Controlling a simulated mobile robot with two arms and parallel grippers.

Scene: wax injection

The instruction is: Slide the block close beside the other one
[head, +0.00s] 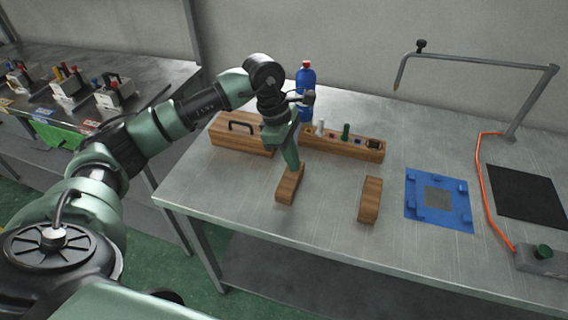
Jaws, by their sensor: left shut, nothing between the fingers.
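Two brown wooden blocks lie on the grey metal table. The left block (289,186) is below the tip of my left gripper (292,166). The right block (370,200) lies to its right, with a clear gap of bare table between them. My left gripper is shut, pointing down, with its fingertips at the far end of the left block; I cannot tell whether they touch it. The fingers hold nothing. My right gripper is not in view.
Behind stand a wooden box with a handle (240,137), a wooden rack (345,146) with small items and a blue bottle (306,88). Right are a blue frame (455,213), an orange cable (483,190), a black mat (530,195) and an arched stand (529,105).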

